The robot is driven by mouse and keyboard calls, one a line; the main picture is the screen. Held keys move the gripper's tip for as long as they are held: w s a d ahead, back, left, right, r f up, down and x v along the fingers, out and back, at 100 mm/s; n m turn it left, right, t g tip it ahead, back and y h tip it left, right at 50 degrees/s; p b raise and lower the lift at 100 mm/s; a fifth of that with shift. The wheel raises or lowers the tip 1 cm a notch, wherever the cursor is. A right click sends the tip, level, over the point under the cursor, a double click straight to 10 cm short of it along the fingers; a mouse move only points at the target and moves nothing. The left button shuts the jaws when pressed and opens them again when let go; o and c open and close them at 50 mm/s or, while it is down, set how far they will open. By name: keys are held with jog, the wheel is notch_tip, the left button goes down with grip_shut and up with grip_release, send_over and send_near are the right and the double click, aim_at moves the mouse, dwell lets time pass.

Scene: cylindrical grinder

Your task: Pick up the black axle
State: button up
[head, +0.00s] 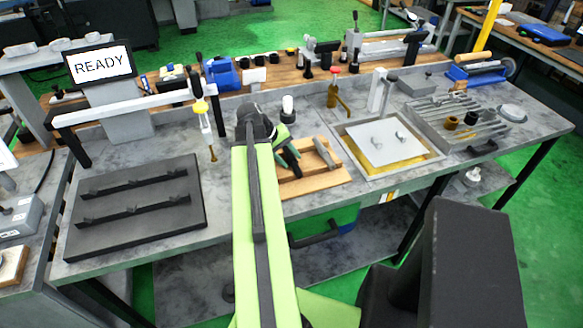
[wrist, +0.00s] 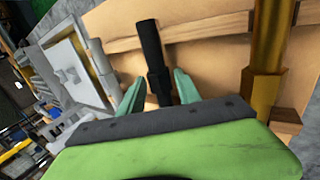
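The black axle (wrist: 150,48) lies on a light wooden tray (wrist: 215,65) in the wrist view, its lower part between my two pale green fingers. My gripper (wrist: 158,88) is open, with one finger on each side of the axle and a small gap at both sides. A brass axle (wrist: 268,40) lies to the right on the same tray.
A grey bar (head: 325,152) lies on the tray's right part. Right of the tray is a white plate on a yellow-edged base (head: 380,142). A black rack (head: 135,205) stands at the left. A white-capped bottle (head: 288,108) stands behind my gripper.

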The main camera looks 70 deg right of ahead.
grip_shut()
jog(key=shift+r, duration=0.1)
dwell(1.3)
